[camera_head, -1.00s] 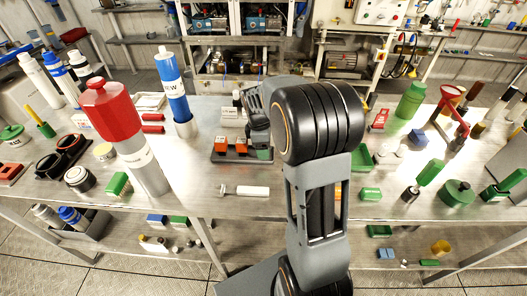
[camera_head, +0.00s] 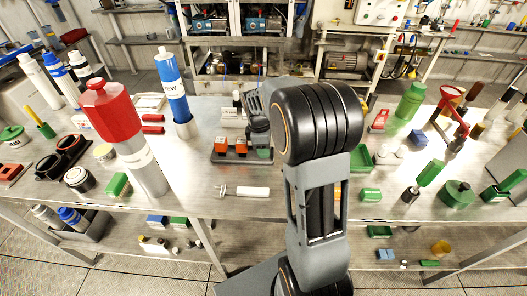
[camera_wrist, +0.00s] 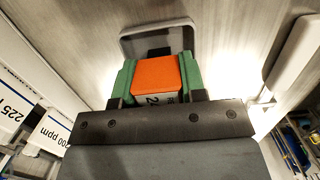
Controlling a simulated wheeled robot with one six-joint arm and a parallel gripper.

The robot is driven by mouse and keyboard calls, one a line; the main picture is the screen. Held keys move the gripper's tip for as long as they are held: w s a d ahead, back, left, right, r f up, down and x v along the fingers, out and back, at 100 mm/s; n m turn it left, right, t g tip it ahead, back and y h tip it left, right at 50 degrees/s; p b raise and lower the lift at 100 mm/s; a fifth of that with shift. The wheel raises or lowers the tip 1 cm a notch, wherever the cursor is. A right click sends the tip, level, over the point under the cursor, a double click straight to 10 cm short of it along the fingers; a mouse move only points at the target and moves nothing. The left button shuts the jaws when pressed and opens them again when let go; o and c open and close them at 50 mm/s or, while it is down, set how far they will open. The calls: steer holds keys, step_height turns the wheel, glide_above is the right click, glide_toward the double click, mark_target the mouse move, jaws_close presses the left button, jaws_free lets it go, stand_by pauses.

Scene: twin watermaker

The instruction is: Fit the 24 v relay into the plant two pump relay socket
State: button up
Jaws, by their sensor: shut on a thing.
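In the wrist view, an orange relay (camera_wrist: 158,74) with a partly hidden white label reading "24" sits between the green finger pads of my gripper (camera_wrist: 157,80). My gripper is shut on it. A grey tray (camera_wrist: 150,43) lies behind and below it. In the head view, my gripper (camera_head: 262,147) is at the right end of the dark tray (camera_head: 228,159); the held relay is not clearly visible there. I cannot tell whether it still touches the tray. Two other orange relays (camera_head: 221,143) and (camera_head: 241,146) stand in that tray. I cannot make out the pump relay socket.
A white-handled tool (camera_head: 247,192) lies in front of the tray. A blue cylinder (camera_head: 173,88) and a red-topped white housing (camera_head: 125,130) stand to the left. Green parts (camera_head: 370,195) lie to the right. Equipment racks (camera_head: 235,55) stand behind the bench.

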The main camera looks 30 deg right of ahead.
steer(key=shift+r, duration=0.1)
steer(key=shift+r, duration=0.5)
step_height(320, 180, up, 2)
steer(key=shift+s+r, duration=0.1)
steer(key=shift+r, duration=0.15)
steer(key=s+a+r, duration=0.3)
steer(key=s+r, duration=0.6)
steer(key=s, duration=0.4)
steer(key=shift+s+r, duration=0.2)
steer(key=shift+s, duration=0.05)
steer(key=shift+a, duration=0.1)
